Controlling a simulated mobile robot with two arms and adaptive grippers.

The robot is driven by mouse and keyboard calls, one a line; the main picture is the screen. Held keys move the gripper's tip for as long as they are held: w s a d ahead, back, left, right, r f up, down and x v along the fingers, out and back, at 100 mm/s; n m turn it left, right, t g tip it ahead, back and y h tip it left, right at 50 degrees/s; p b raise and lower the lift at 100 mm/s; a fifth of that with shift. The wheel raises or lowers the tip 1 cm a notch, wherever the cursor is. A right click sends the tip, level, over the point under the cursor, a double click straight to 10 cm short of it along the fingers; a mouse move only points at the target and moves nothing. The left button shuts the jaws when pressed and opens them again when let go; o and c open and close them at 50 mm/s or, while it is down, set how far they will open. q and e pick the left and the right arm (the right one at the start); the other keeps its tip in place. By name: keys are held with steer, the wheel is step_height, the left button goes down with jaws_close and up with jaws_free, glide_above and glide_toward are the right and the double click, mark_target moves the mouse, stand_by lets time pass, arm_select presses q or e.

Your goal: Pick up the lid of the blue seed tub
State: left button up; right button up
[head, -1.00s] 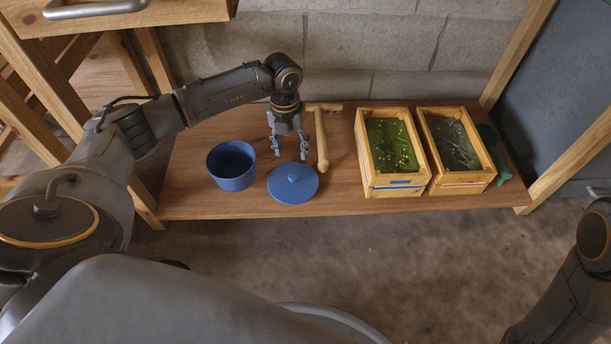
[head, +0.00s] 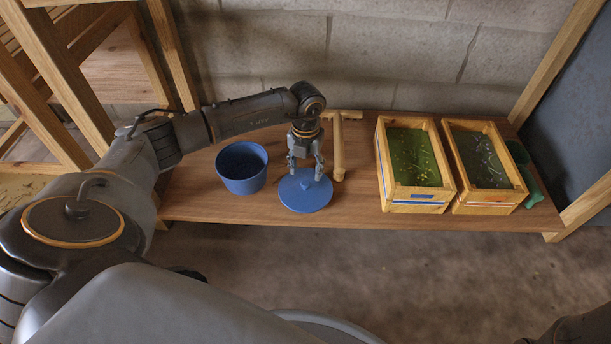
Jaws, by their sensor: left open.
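The blue lid (head: 304,201) lies flat on the wooden shelf, its small knob up. The blue seed tub (head: 243,171) stands uncovered just left of the lid, its dark inside showing. My left gripper (head: 305,175) points down over the lid, open and empty. In the picture its two fingers lie on either side of the knob, with the tips close to the lid's top. I cannot tell whether they touch it. My right gripper is out of view.
A wooden mallet-like tool (head: 338,150) lies just right of my left gripper. Two wooden crates with green contents, a left one (head: 415,208) and a right one (head: 487,208), stand further right. A green object (head: 530,180) lies beyond them. A block wall (head: 400,60) closes the back.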

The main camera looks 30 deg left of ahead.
mark_target(306, 182)
arm_select(q)
step_height(306, 182, down, 5)
steer(key=b, duration=0.4)
steer(key=shift+r, duration=0.15)
steer(key=shift+r, duration=0.1)
jaws_close()
